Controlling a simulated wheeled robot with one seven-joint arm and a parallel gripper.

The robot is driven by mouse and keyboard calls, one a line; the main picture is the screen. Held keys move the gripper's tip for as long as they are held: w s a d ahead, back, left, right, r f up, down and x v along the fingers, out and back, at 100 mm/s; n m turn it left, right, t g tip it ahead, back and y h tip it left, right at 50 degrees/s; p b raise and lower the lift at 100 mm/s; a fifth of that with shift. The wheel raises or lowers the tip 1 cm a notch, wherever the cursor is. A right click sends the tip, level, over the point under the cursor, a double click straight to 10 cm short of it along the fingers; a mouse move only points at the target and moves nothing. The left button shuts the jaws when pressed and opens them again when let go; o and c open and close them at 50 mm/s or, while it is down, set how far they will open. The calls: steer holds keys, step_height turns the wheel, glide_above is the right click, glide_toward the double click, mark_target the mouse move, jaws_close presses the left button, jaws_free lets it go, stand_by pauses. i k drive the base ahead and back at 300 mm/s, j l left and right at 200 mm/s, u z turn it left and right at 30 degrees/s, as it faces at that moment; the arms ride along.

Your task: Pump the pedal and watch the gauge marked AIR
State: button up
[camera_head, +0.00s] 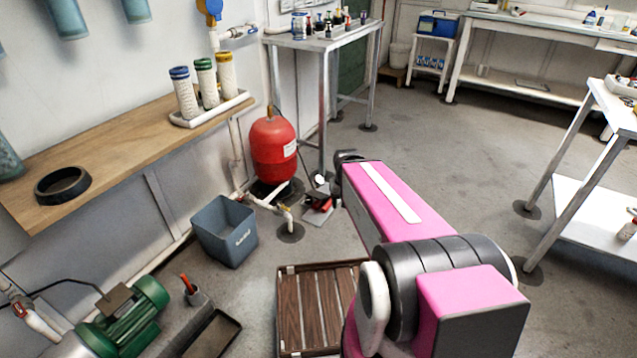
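A small foot pump with a red part, which looks like the pedal (319,203), sits on the floor just left of my pink arm. A small round white dial (320,180) stands right above it. I cannot read its marking or needle at this size. My arm reaches forward from the lower right, its far end close to the pump's right side. My gripper's fingers do not show; the arm hides that area. I cannot tell whether anything touches the pedal.
A red tank (273,150) and white pipes (266,203) stand left of the pump. A grey bin (224,232), a slatted wooden crate (316,305) and a green motor (128,318) are nearer. A metal-legged table (322,100) stands behind. The floor right of my arm is clear.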

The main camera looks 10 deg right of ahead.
mark_target(320, 194)
steer(key=i+l, duration=0.4)
steer(key=i, duration=0.15)
steer(key=i+l, duration=0.45)
steer(key=i+j, duration=0.05)
